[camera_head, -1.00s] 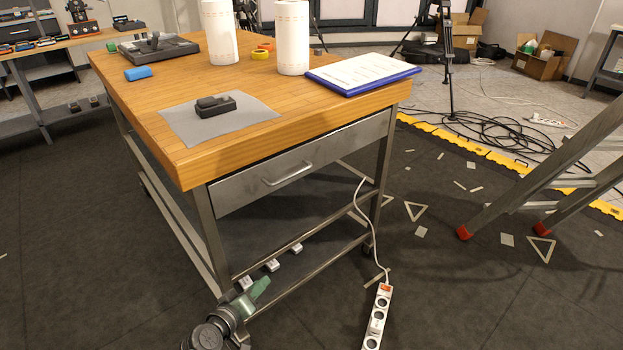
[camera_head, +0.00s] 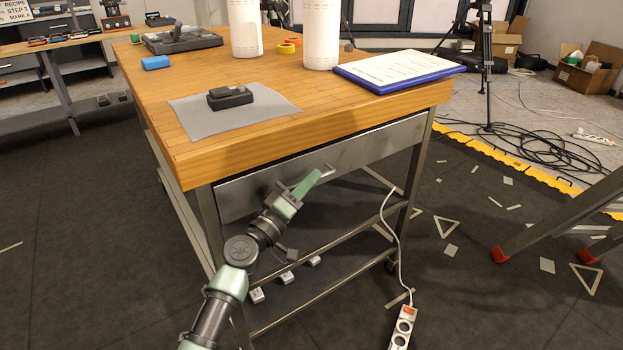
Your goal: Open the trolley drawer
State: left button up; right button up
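The trolley has a wooden top (camera_head: 215,65) on a metal frame. Its wide grey metal drawer (camera_head: 375,145) sits under the front edge and looks shut, its face in line with the frame. The bar handle (camera_head: 329,170) is partly hidden behind my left gripper. My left gripper (camera_head: 308,183) is raised in front of the drawer, its green finger overlapping the handle in the picture. Whether it touches the handle, and whether its fingers are apart, I cannot tell. My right gripper is not in view.
On the top are a dark device (camera_head: 230,97) on a grey mat, two white rolls (camera_head: 321,35) and a blue-edged board (camera_head: 399,70). A power strip (camera_head: 403,327) lies on the floor at the front. A ladder (camera_head: 560,225) stands at the right.

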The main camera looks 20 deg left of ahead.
pick_arm(q)
jog(key=shift+w+d+r, duration=0.1)
jog(key=shift+w+d, duration=0.05)
jog(key=shift+w, duration=0.25)
grip_shut()
dwell(1.2)
